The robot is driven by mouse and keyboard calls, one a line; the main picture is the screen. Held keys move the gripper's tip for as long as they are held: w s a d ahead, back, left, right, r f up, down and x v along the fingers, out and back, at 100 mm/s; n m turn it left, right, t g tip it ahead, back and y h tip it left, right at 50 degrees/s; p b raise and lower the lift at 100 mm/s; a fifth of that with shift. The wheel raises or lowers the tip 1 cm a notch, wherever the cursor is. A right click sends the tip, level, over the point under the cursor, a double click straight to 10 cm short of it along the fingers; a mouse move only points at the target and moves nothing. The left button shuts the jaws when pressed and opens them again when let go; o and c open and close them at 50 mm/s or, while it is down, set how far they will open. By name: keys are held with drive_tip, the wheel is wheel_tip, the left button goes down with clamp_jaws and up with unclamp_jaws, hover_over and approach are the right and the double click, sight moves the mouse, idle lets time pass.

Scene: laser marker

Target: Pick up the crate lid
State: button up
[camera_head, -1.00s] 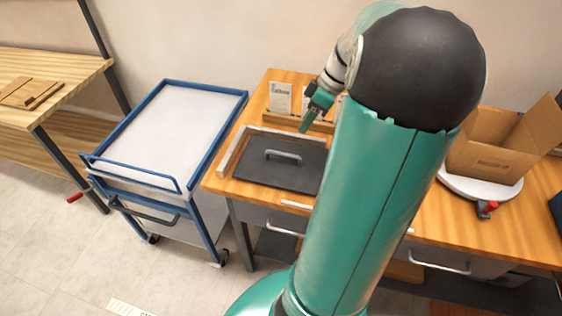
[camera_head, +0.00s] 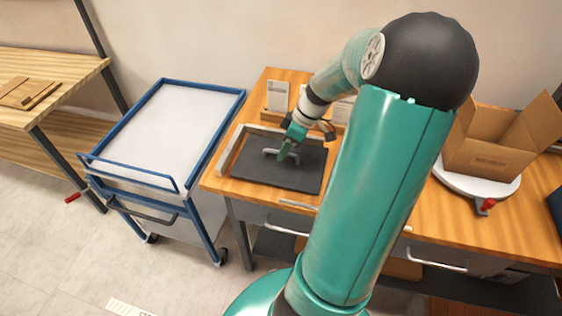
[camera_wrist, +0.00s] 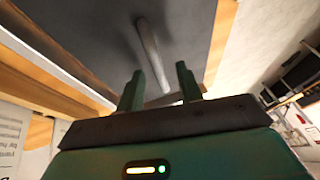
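The crate lid (camera_head: 252,171) is a flat dark grey panel lying on the wooden workbench. It has a light grey bar handle (camera_head: 270,152) on top. In the wrist view the lid (camera_wrist: 90,40) fills the upper middle, and its handle (camera_wrist: 150,48) runs up from between my fingers. My gripper (camera_head: 284,157) is over the lid at the handle, pointing down and covering part of it. In the wrist view my gripper (camera_wrist: 159,68) has its two green fingers apart, one on each side of the handle's line. I cannot tell whether they touch it.
A blue-framed cart (camera_head: 165,140) with a bare white top stands left of the workbench (camera_head: 400,215). An open cardboard box (camera_head: 485,160) sits on a round white turntable (camera_head: 460,187) at right. Cards (camera_head: 278,95) stand behind the lid. A wooden table (camera_head: 75,75) is at far left.

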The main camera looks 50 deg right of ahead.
drive_tip(key=shift+c, duration=0.5)
clamp_jaws()
drive_tip(key=shift+r, duration=0.1)
